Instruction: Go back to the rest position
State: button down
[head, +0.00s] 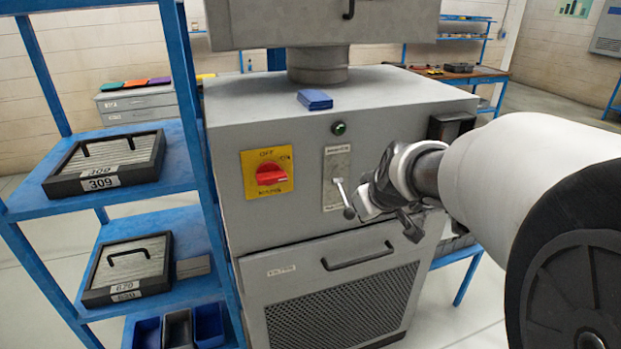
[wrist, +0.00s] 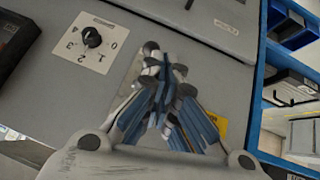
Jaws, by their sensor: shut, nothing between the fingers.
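My gripper (head: 372,203) is in front of the grey cabinet (head: 300,225), at the lever switch (head: 337,172) on its front panel. In the head view the lever's ball end (head: 349,213) shows just left of the fingers. I cannot tell whether they touch. In the wrist view my gripper (wrist: 163,72) has its blue-grey fingers close together with nothing held between them. The lever's plate (wrist: 127,80) is partly hidden behind the fingers. My arm reaches in from the right of the head view.
A red rotary switch (head: 270,174) on a yellow plate is left of the lever. A numbered knob (wrist: 92,38) shows in the wrist view. A blue shelf rack (head: 200,150) with cases stands left. A blue box (head: 314,99) lies on the cabinet. A drawer handle (head: 357,257) juts out below.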

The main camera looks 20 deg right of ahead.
jog(key=shift+s, duration=0.1)
jog(key=s+a+r+g+y, duration=0.1)
jog(key=s+a+r, duration=0.1)
jog(key=s+a, duration=0.85)
jog(key=s+a+f+g, duration=0.1)
jog(key=s+f, duration=0.1)
jog(key=s, duration=0.6)
jog(key=s+a+f+m+g, duration=0.1)
jog(key=s+a+f, duration=0.1)
jog(key=s, duration=0.5)
jog(key=shift+s+a+y, duration=0.2)
jog(key=shift+s+y, duration=0.1)
jog(key=shift+s, duration=0.1)
jog(key=c, duration=2.3)
grip_release()
